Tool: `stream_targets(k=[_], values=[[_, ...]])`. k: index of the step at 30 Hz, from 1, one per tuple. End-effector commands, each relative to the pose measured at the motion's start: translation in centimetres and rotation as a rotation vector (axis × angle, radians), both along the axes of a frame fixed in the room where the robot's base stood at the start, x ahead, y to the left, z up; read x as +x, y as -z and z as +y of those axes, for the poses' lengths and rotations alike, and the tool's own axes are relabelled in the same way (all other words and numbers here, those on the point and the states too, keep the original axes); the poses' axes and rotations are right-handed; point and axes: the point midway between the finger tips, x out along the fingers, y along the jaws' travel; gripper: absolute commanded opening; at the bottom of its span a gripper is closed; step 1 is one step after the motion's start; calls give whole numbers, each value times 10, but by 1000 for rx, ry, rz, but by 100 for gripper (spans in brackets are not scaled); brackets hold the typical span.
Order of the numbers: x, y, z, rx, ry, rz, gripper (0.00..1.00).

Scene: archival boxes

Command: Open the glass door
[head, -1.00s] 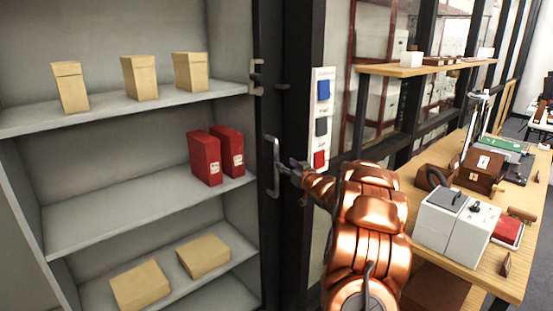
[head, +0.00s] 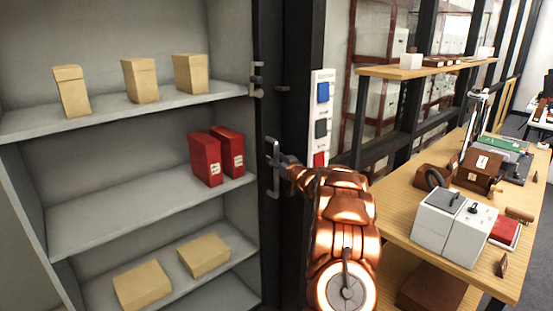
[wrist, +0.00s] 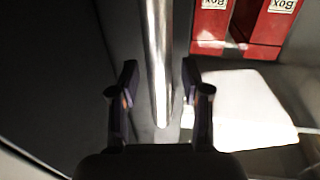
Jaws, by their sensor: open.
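The glass door's dark edge frame (head: 270,235) runs upright at the right of the grey cabinet, whose shelves show clearly. A metal bar handle (head: 275,167) stands upright on that frame. It also shows in the wrist view as a shiny bar (wrist: 157,50). My gripper (head: 275,160) is at the handle's middle in the head view. In the wrist view my gripper (wrist: 160,82) is open, with one finger on each side of the bar. Neither finger visibly presses on it.
Red boxes (head: 205,158) stand on the middle shelf, with tan boxes (head: 140,80) above and below. A panel with coloured switches (head: 322,120) is right of the door frame. A wooden desk (head: 395,205) with several items stands to the right of my arm.

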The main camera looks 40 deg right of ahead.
Motion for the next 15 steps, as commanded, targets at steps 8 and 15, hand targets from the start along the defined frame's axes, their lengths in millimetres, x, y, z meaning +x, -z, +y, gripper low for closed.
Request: stream_targets(k=[8,15], values=[[1,0,0,0,1,0,44],[0,0,0,0,1,0,19]])
